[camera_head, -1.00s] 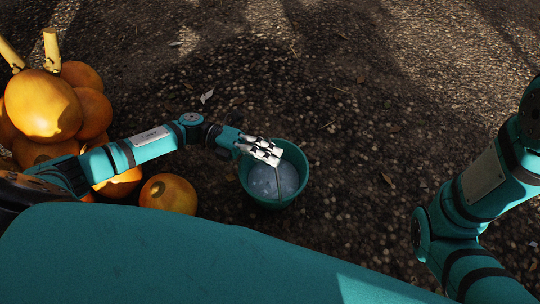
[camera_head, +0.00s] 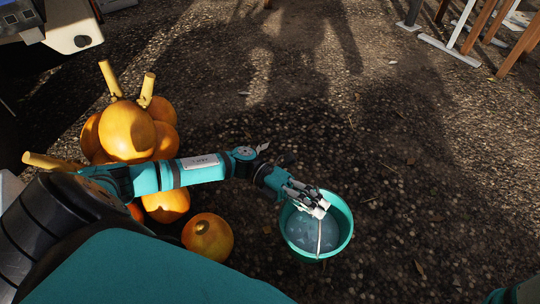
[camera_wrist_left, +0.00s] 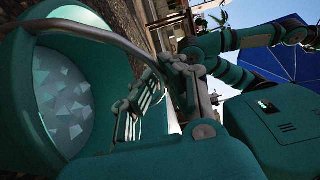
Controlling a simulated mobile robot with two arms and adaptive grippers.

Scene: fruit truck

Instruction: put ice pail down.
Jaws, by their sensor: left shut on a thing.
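The ice pail (camera_head: 346,226) is a round teal bucket with pale ice inside. My left gripper (camera_head: 314,205) reaches over its upper-left rim and is shut on the thin metal handle (camera_head: 319,238). In the left wrist view the pail (camera_wrist_left: 15,95) fills the left side with its mouth and ice showing, and the handle (camera_wrist_left: 112,38) arcs across to the gripper fingers (camera_wrist_left: 140,103). The pail is above dark gravel; I cannot tell whether its base touches the ground. My right gripper is out of view.
Large orange fruits (camera_head: 127,132) are heaped left of the pail, with one loose fruit (camera_head: 208,237) nearer to it. A pale vehicle part (camera_head: 75,28) is at the upper left. Wooden legs (camera_head: 480,25) stand at the upper right. The gravel (camera_head: 430,180) right of the pail is clear.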

